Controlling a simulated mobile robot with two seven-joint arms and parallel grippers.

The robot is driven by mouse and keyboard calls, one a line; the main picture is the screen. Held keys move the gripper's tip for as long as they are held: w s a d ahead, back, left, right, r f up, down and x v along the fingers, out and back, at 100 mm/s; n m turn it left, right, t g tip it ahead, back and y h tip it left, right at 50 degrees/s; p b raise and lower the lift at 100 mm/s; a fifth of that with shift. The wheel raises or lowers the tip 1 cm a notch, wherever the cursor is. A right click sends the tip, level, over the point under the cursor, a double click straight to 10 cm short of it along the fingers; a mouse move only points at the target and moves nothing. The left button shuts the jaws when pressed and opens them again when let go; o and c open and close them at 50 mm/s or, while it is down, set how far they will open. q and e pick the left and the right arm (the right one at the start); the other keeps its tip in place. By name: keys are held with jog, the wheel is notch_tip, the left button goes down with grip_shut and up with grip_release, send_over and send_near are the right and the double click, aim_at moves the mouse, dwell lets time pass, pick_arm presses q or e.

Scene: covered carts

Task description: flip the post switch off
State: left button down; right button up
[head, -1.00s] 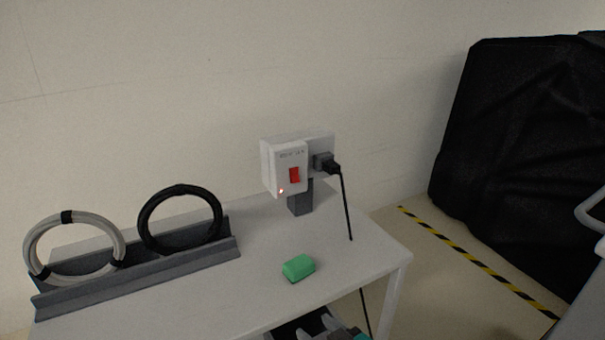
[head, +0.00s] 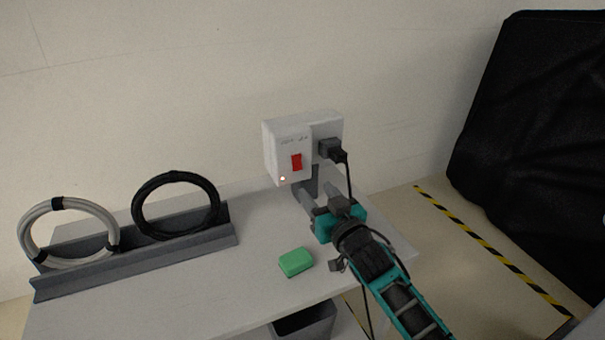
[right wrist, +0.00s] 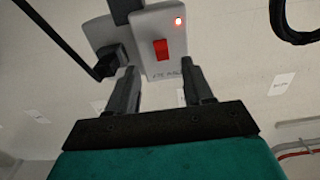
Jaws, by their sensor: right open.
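The post switch is a white box (head: 287,152) on a short grey post, with a red rocker (head: 296,162) on its front and a small lit light near its lower left corner. A black plug (head: 331,150) with a cord sits in its right part. My right gripper (head: 322,194) is open and empty, just below and in front of the box. In the right wrist view the red rocker (right wrist: 161,49) lies beyond and between the open fingers (right wrist: 160,82), apart from them, and the light glows red. My left gripper is not in view.
A green block (head: 296,262) lies on the white table (head: 200,295). A grey rack (head: 140,258) with a grey coil (head: 68,204) and a black coil (head: 175,173) stands at left. A dark bin (head: 303,322) is below the front edge. Black-covered bulk (head: 530,130) stands at right.

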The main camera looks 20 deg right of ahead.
aim_at(298, 170)
jog(key=w, duration=0.8)
jog(key=shift+w+a, duration=0.15)
jog(key=shift+w, duration=0.2)
jog(key=shift+c, duration=0.4)
jog(key=shift+f, duration=0.1)
grip_shut()
